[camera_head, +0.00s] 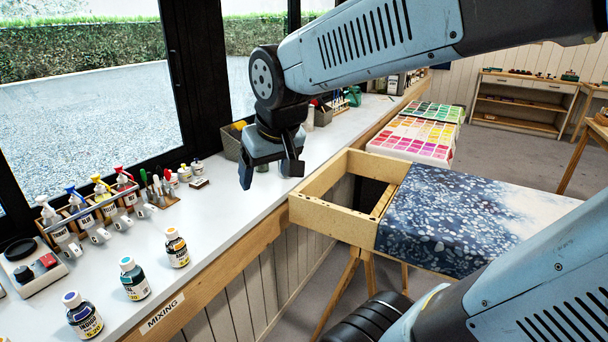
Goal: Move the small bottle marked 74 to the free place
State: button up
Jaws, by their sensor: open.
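Three small bottles stand upright in a row on the white counter (215,225). The nearest has a blue-violet cap (82,315), the middle one has a teal cap (133,278), and the farthest has an orange-brown cap (176,247). Their labels are too small for me to read a 74 with certainty. My gripper (269,180) is open and empty, pointing down above the counter, to the right of and farther back than the bottles. I cannot tell which spot is the free place.
A rack of colour-capped squeeze bottles (90,208) stands along the window. A tray with a scale-like device (35,268) is at the left. A grey bin (232,146) stands behind my gripper. A wooden frame with patterned blue cloth (450,215) stands right of the counter. The counter between bottles and gripper is clear.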

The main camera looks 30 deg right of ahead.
jog(key=s+d+r+m, duration=0.1)
jog(key=s+d, duration=0.3)
jog(key=s, duration=0.3)
jog(key=shift+r, duration=0.15)
jog(key=shift+w+d, duration=0.1)
dwell(0.9)
